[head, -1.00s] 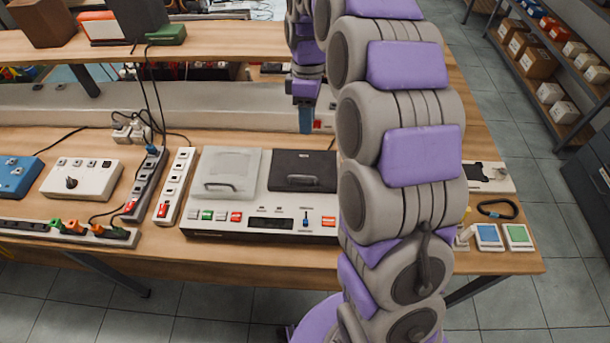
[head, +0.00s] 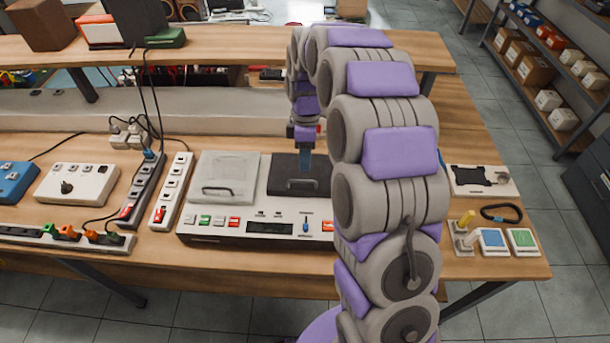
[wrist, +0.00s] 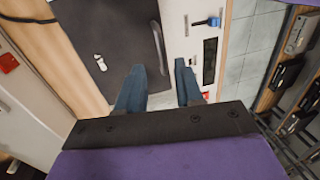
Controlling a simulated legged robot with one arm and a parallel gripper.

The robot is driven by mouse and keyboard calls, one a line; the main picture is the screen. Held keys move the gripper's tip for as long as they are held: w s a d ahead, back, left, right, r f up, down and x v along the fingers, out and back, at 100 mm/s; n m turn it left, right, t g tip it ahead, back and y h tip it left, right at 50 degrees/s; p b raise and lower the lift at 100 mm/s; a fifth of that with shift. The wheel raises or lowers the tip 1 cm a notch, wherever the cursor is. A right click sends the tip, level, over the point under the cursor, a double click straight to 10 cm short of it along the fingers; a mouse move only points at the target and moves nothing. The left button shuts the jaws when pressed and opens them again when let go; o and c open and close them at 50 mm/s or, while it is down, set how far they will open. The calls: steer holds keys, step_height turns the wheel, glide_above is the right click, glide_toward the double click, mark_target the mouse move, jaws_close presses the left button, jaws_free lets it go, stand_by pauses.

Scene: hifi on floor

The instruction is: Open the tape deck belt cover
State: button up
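The tape deck (head: 262,233) lies on the workbench, with a row of buttons, a dark display and a blue slider along its front. It has two flat covers with bar handles: a pale one (head: 225,172) on the left and a dark one (head: 293,188) on the right. Both look shut; no label tells which is the belt cover. My gripper (head: 306,160) hangs above the dark cover's right part. In the wrist view, my gripper (wrist: 160,88) has its two blue fingers apart with nothing between them. The dark cover (wrist: 110,40) and its handle (wrist: 159,47) show beyond the fingers.
A power strip (head: 172,190) and a white box with a knob (head: 78,184) stand left of the deck. A black ring (head: 501,212) and blue and green tiles (head: 491,240) lie at the right. A raised shelf (head: 220,44) runs behind. My arm hides the deck's right end.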

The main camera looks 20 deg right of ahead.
steer(key=b, duration=0.1)
glide_above(305, 186)
step_height(305, 186, down, 6)
steer(key=shift+r, duration=0.1)
jaws_close()
stand_by(0.3)
stand_by(1.1)
